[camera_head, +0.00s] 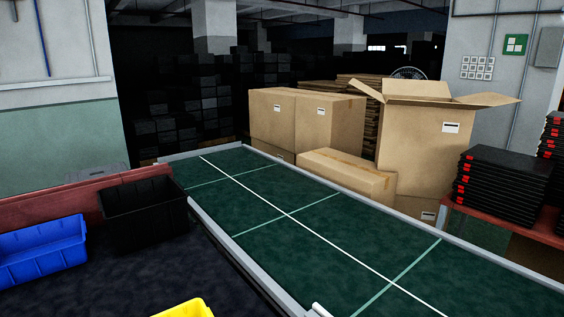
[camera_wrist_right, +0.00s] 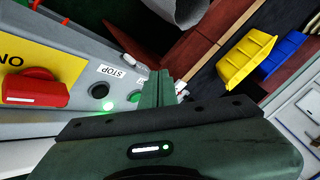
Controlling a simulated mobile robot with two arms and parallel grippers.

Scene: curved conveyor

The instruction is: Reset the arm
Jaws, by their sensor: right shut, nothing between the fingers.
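My right gripper (camera_wrist_right: 158,88) shows in the right wrist view. Its fingers are together and hold nothing. They are beside a grey control panel (camera_wrist_right: 60,125) with a STOP label and a green light; I cannot tell whether they touch it. Neither gripper shows in the head view, and my left gripper is not in view.
The green conveyor (camera_head: 300,222) runs diagonally and is bare. A black bin (camera_head: 145,212), blue bin (camera_head: 42,250) and yellow bin (camera_head: 185,309) are at left. Cardboard boxes (camera_head: 305,118) stand behind the belt. Black cases (camera_head: 500,190) are stacked at right.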

